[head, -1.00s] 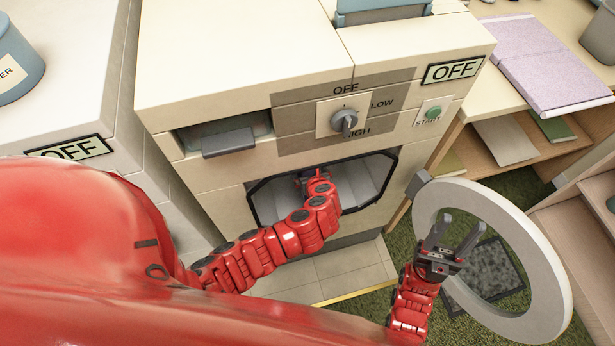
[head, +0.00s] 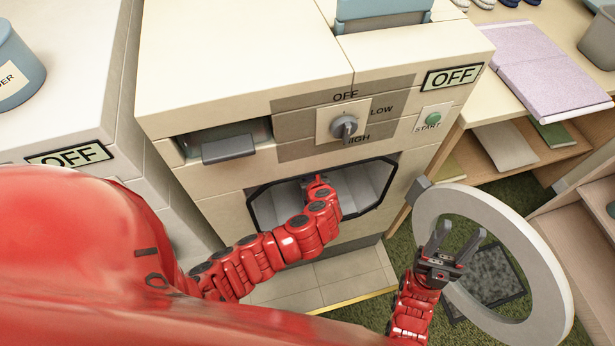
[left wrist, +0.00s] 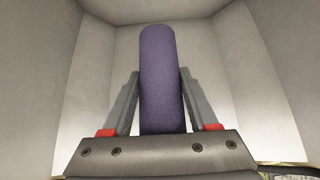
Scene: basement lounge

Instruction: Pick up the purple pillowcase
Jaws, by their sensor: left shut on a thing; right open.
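The purple pillowcase (left wrist: 162,75) shows in the left wrist view as an upright, rounded roll between the two fingers of my left gripper (left wrist: 160,100), which is shut on it. Pale drum walls surround it there. In the head view my left arm reaches into the dark-framed opening of the cream machine (head: 230,45), and its hand and the pillowcase are hidden inside. My right gripper (head: 455,245) is open and empty, in front of the round white door ring.
The machine's door (head: 555,290) hangs open at the right of the opening. A knob (head: 344,126) and a green start button (head: 433,118) are on its front.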

